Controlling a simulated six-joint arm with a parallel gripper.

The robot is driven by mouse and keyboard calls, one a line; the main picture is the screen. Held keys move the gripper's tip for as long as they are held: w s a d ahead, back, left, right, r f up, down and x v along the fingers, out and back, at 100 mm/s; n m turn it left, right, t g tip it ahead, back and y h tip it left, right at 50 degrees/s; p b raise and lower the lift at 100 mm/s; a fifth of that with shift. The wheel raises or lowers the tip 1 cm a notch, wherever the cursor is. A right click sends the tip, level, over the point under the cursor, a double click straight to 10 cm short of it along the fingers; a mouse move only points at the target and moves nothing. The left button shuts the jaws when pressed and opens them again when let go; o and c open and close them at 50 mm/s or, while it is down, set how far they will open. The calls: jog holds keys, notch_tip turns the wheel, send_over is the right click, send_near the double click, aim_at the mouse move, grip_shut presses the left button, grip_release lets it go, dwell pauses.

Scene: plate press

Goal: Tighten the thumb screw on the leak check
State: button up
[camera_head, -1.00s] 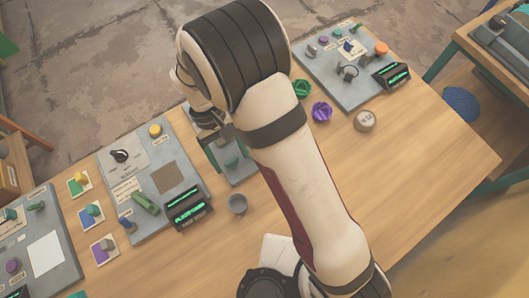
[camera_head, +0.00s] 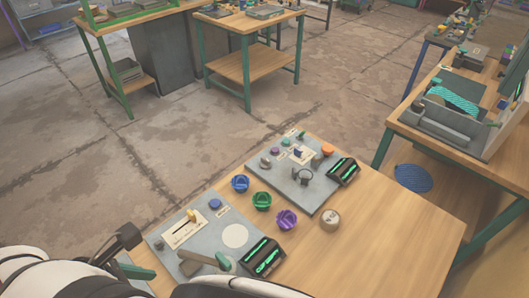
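No label that reads "leak check" is legible, so I cannot tell which fitting is the thumb screw. The far grey plate (camera_head: 318,196) holds an orange knob (camera_head: 327,151), a small purple knob (camera_head: 275,152), a dark ring-shaped fitting (camera_head: 302,177) and a display box (camera_head: 343,171) with green text. The nearer grey plate (camera_head: 205,240) holds a yellow slider (camera_head: 191,215), a blue knob (camera_head: 215,204), a grey bar handle (camera_head: 203,260) and another display (camera_head: 264,257). My arm fills the lower left. A dark part, seemingly my gripper (camera_head: 122,243), is left of the nearer plate; its fingers are unclear.
Blue (camera_head: 240,183), green (camera_head: 261,200) and purple (camera_head: 286,219) lobed pieces and a round tan piece (camera_head: 330,219) lie on the wooden table (camera_head: 375,240). The table's right part is clear. Another bench (camera_head: 440,140) stands at the right.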

jog(key=w+d+r+m+g+y, duration=0.1)
jog(key=d+m+g, duration=0.1)
jog(key=d+m, duration=0.5)
jog(key=w+d+r+m+g, duration=0.1)
jog(key=w+d+r+m, duration=0.1)
jog(key=d+m, duration=0.5)
jog(key=s+d+m+y, duration=0.4)
jog(key=s+d+m, duration=0.3)
jog(key=m, duration=1.1)
jog(key=d, duration=0.3)
jog(key=shift+s+d+f, duration=0.15)
jog(key=shift+f, duration=0.2)
